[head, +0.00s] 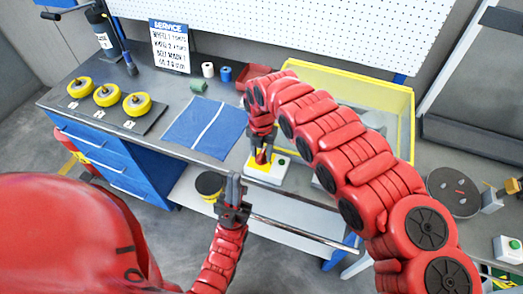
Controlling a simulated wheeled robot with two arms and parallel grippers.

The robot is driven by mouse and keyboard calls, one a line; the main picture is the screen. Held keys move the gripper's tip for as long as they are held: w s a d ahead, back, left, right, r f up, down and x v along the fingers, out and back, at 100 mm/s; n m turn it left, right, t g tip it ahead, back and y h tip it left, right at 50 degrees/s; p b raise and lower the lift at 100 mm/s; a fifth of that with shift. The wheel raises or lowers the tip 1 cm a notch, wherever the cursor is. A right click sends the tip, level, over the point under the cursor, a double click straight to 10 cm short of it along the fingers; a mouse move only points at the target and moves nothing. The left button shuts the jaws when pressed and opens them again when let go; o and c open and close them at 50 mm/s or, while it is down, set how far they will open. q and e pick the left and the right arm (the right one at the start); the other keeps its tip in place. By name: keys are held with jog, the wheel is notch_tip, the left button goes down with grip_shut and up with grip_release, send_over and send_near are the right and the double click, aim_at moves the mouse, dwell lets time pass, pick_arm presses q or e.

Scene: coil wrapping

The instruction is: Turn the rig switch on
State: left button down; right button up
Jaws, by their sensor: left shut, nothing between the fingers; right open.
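A white switch box (268,171) with a yellow top plate and a small green spot sits at the front edge of the workbench. A small red part, perhaps its lever, stands on the plate between or just behind the fingers of my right gripper (262,151). That gripper points down over the box with its jaws open; I cannot tell whether it touches the red part. My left gripper (234,187) is shut and empty, pointing up in front of the bench edge, left of and nearer than the box.
A blue mat (205,127), a tray with yellow wheels (108,106), a service sign (170,46) and small spools (208,70) are on the bench. A yellow-rimmed bin (400,88) stands behind my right arm. A round grey disc (453,192) and another white button box (508,249) are at right.

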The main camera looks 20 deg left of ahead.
grip_shut()
dwell(0.4)
